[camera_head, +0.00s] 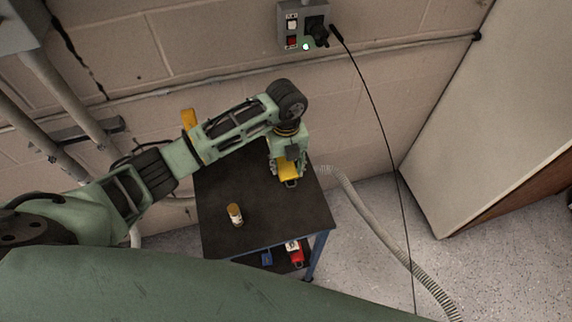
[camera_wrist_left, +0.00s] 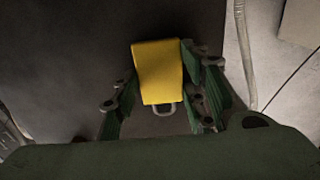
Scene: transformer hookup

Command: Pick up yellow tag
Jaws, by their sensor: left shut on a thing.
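The yellow tag (camera_head: 289,174) is at the right rear part of the black-topped cart (camera_head: 262,225). In the left wrist view the tag (camera_wrist_left: 157,72) is a yellow block with a grey metal loop at its lower end. My left gripper (camera_head: 287,168) reaches down over the cart and is shut on the tag. In the left wrist view its fingers (camera_wrist_left: 160,98) stand on both sides of the tag. I cannot tell whether the tag touches the cart top. My right gripper is not in view.
A small white-and-tan bottle (camera_head: 235,214) stands on the cart. Red (camera_head: 295,252) and blue items lie on the lower shelf. A wall outlet box (camera_head: 303,27) is behind.

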